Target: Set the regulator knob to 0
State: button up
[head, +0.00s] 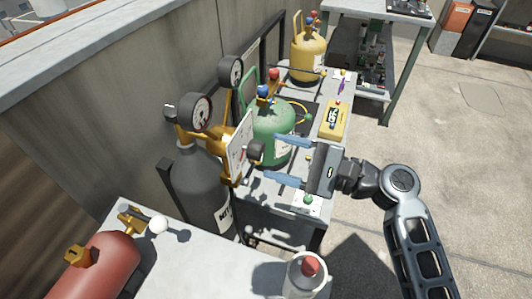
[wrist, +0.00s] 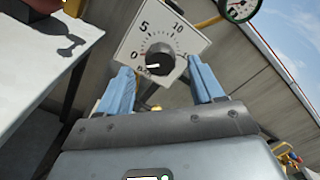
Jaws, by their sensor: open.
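The regulator knob (wrist: 160,60) is dark and round, at the centre of a white dial plate (wrist: 180,30) marked 0, 5, 10 and a partly hidden higher number. Its white pointer line points left and slightly down, just below the 0 mark. In the head view the knob (head: 255,151) sticks out from the plate (head: 240,145) on the brass regulator of the grey cylinder (head: 190,175). My gripper (head: 272,157) is open, with its blue fingers pointing at the knob. In the wrist view the fingers (wrist: 160,80) stand wide on either side of it, apart from it.
Two round gauges (head: 196,112) rise above the regulator. A green tank (head: 270,135), a yellow meter (head: 334,120) and a yellow tank (head: 308,50) stand behind. A red cylinder (head: 95,265) and a white can (head: 305,280) are in front. Open floor lies to the right.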

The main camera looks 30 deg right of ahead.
jog(key=v, duration=0.3)
jog(key=shift+s+d, duration=0.1)
jog(key=shift+s, duration=0.1)
dwell(0.4)
